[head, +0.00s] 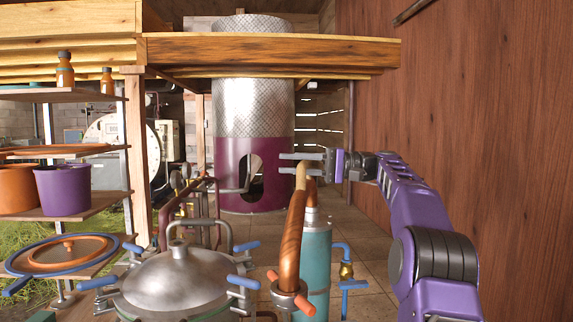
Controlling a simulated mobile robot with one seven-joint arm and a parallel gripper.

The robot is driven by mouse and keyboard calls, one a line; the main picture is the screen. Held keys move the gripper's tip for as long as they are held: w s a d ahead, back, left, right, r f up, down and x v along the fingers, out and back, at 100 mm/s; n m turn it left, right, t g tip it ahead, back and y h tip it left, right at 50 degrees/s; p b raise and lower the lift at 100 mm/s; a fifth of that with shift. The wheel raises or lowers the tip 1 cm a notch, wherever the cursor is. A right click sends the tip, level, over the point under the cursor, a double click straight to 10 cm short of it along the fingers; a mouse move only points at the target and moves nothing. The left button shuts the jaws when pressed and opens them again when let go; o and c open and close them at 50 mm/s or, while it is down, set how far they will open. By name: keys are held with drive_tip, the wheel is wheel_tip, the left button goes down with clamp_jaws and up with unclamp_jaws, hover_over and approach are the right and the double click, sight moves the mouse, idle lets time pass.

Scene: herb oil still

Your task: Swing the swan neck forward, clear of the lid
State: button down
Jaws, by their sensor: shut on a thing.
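The swan neck (293,238) is a bent copper pipe right of centre in the head view. Its near leg comes down to a metal collar with orange-red handles (289,298). Its far end goes down toward the top of a teal cylinder (316,255). The domed steel lid (172,277) with a bar handle sits on the pot at the lower left, with blue-handled clamps around it. In the picture the collar is right of the lid, with a gap between them.
A wooden beam (265,52) crosses overhead. Shelves at left hold a purple bucket (63,190) and a lid with a blue rim (62,255). A tall purple and mesh-clad column (252,150) stands behind. A brown wall (460,130) closes the right side. Some tiled floor is clear.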

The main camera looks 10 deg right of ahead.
drive_tip(key=shift+s+d+r+n+g, duration=0.1)
drive_tip(key=shift+s+d+n+g, duration=0.25)
drive_tip(key=shift+d+g, duration=0.2)
drive_tip(key=shift+s+d+r+n+g, duration=0.1)
drive_tip(key=shift+s+d+n+g, duration=0.25)
drive_tip(key=shift+d, duration=0.3)
drive_tip(key=shift+w, duration=0.1)
drive_tip(key=c, duration=0.7)
unclamp_jaws()
drive_tip(key=shift+f, duration=0.15)
